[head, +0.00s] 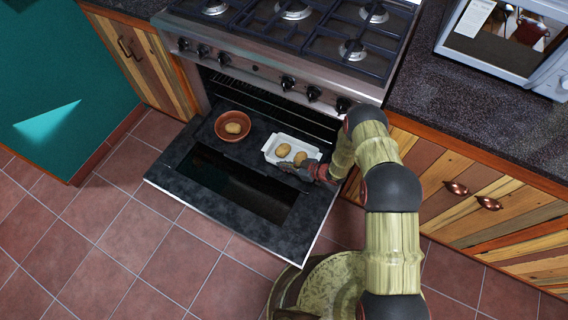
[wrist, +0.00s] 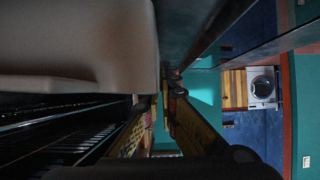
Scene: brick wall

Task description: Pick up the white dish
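The white dish (head: 272,158) is a shallow rectangular tray on the lowered oven door in the head view. Two potatoes (head: 284,150) lie in it. My gripper (head: 287,166) is at the dish's near right side, with its tips close to the rim. In the wrist view the dish (wrist: 75,45) fills the upper left as a large pale shape. The fingers (wrist: 166,100) stand apart below and to the right of it, with a teal gap between them. No part of the dish shows between the fingers. Whether they touch it is unclear.
A terracotta bowl (head: 233,126) with one potato stands left of the dish on the open oven door (head: 165,170). The stove front (head: 270,70) rises behind. A microwave (head: 505,40) sits on the right counter. Tiled floor lies clear in front.

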